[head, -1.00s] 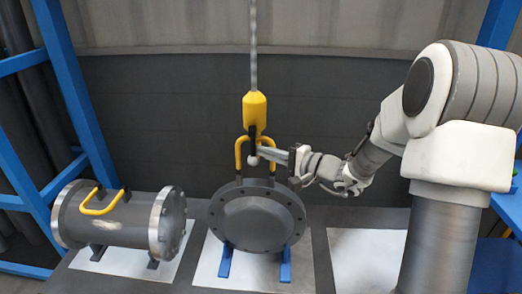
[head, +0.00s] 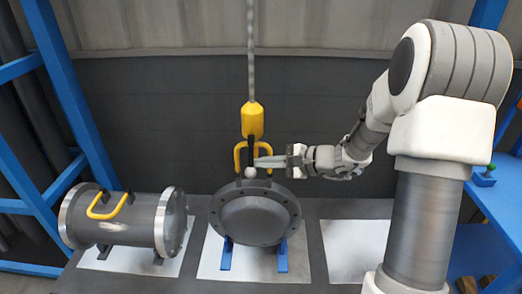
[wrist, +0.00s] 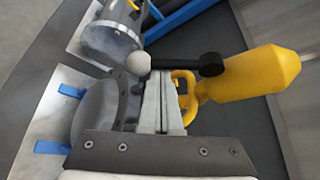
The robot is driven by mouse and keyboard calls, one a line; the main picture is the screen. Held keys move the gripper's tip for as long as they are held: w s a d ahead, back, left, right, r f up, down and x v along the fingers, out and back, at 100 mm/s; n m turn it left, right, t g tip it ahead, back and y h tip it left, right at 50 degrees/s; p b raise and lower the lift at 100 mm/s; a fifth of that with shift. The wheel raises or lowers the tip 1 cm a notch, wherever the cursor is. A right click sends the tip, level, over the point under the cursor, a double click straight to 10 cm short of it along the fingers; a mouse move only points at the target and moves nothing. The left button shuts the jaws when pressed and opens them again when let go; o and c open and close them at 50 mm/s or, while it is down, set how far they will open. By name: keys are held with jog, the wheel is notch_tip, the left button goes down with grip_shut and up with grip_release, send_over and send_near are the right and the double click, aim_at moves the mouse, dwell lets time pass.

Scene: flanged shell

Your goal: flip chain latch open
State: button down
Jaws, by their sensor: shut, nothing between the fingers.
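The yellow chain hook block (head: 252,118) hangs on a chain above the grey flanged shell (head: 256,216). Its black latch lever (head: 251,146) hangs down and ends in a white ball (head: 250,173). In the wrist view the lever (wrist: 180,62) runs from the ball (wrist: 138,64) to a thick black end beside the yellow block (wrist: 260,77).
A grey flanged cylinder (head: 125,220) with a yellow handle lies at left on a pale mat. An empty pale mat (head: 355,248) is at right. Blue frame posts (head: 70,90) stand at left; a blue table (head: 500,215) is at right.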

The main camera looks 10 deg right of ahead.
notch_tip(320, 180, up, 6)
jog(key=s+m+g+p, duration=0.2)
jog(key=m+g+p, duration=0.2)
jog(key=p, duration=0.7)
jog(key=shift+a+m+g, duration=0.25)
jog(key=shift+m+g, duration=0.05)
jog(key=shift+s+r, duration=0.1)
jog(key=shift+d+r, duration=0.15)
dwell(0.3)
